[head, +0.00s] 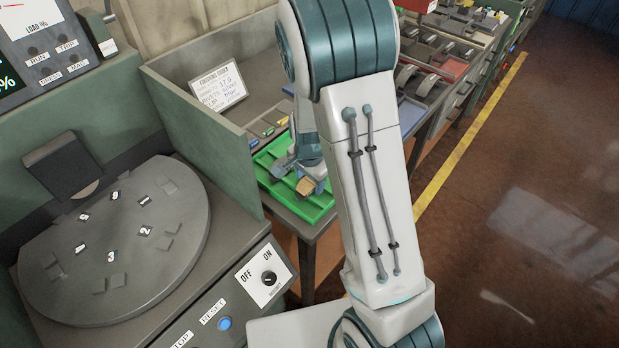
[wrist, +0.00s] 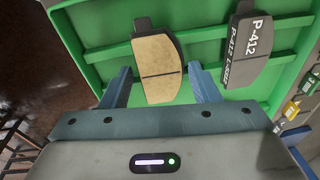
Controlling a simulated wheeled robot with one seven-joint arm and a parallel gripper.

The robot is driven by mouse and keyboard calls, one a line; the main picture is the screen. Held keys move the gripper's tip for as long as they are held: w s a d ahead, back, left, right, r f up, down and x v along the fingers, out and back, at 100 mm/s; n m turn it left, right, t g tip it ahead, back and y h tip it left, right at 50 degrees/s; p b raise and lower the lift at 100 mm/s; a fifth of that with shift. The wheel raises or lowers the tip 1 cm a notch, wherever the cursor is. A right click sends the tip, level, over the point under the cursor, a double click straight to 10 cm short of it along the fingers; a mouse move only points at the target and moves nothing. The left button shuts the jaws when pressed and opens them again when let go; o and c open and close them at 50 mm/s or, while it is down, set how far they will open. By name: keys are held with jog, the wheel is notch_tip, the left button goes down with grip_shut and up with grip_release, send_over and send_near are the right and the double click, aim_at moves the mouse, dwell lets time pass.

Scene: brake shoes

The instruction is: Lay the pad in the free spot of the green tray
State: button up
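The green tray (head: 316,208) lies on the grey bench in the head view and fills much of the wrist view (wrist: 95,60). A pad with a tan face and a dark groove across it (wrist: 157,68) is between the fingers of my gripper (wrist: 160,75), at the tray; its tan face also shows in the head view (head: 305,187). A narrow gap shows between each blue finger and the pad, so my gripper looks open around it. I cannot tell whether the pad rests on the tray floor. A grey pad marked P-412 (wrist: 252,50) lies in the tray to the right.
A white card (head: 218,86) stands behind the tray. Small colored blocks (head: 268,132) line the tray's back edge. A green partition (head: 215,135) separates it from a round grey turntable (head: 130,240) on the left. My arm hides part of the tray's right side.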

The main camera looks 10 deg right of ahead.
aim_at(309, 188)
jog(key=shift+o, duration=0.4)
jog(key=shift+r, duration=0.1)
notch_tip(309, 188, up, 11)
jog(key=s, duration=0.1)
jog(key=s+r+n+t, duration=0.1)
jog(key=s+r+n, duration=0.4)
jog(key=s, duration=0.4)
jog(key=s+d+r+n, duration=0.1)
jog(key=s+r+n, duration=0.4)
jog(key=s, duration=0.4)
jog(key=shift+s+d+r+n+t, duration=0.3)
jog(key=shift+r+n+t, duration=0.1)
jog(key=shift+n, duration=0.5)
